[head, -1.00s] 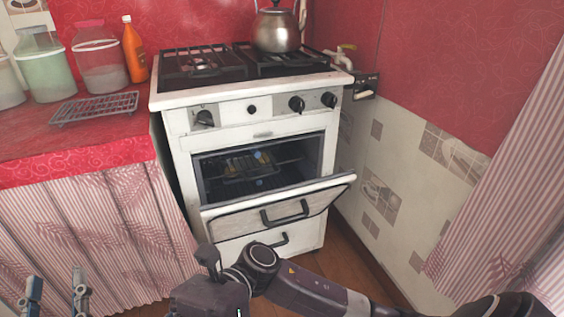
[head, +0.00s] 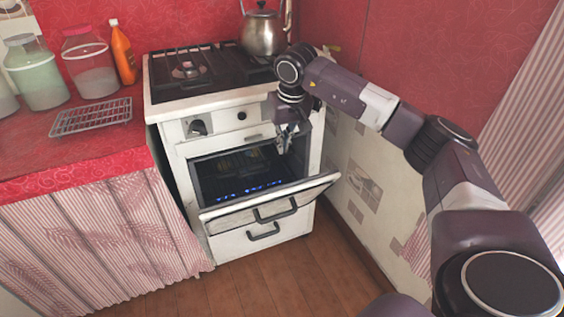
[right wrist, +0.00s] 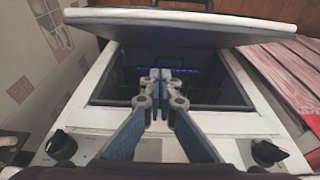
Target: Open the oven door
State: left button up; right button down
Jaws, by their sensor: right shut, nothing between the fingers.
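The white oven (head: 222,133) stands against the wall, with its door (head: 240,214) tilted partly open, hinged at the bottom. The door's dark handle (head: 276,210) is on its outer face. My right gripper (head: 287,145) is shut and empty at the upper right of the oven opening, above the door's inner side. In the right wrist view, the shut fingertips (right wrist: 160,76) point into the dark opening, and the door (right wrist: 190,22) crosses the top of the picture. The gripper appears apart from the door. My left gripper is not in view.
A kettle (head: 262,34) stands on the stove top. The red counter (head: 70,155) at left holds a wire rack (head: 92,117), jars and an orange bottle (head: 122,54). The tiled wall (head: 352,180) is close on the right. The wooden floor (head: 240,285) in front is clear.

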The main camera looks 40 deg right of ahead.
jog(key=x, duration=0.3)
jog(key=s+b+x, duration=0.1)
jog(key=x, duration=0.3)
jog(key=s+b+x, duration=0.1)
jog(key=x, duration=0.2)
jog(key=shift+s+a+f, duration=0.15)
jog(key=shift+a+f, duration=0.25)
jog(key=shift+f, duration=0.15)
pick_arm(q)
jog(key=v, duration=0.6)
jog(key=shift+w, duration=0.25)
pick_arm(e)
jog(key=shift+s+a+f, duration=0.2)
jog(key=shift+s+f, duration=0.05)
jog(key=shift+s, duration=0.35)
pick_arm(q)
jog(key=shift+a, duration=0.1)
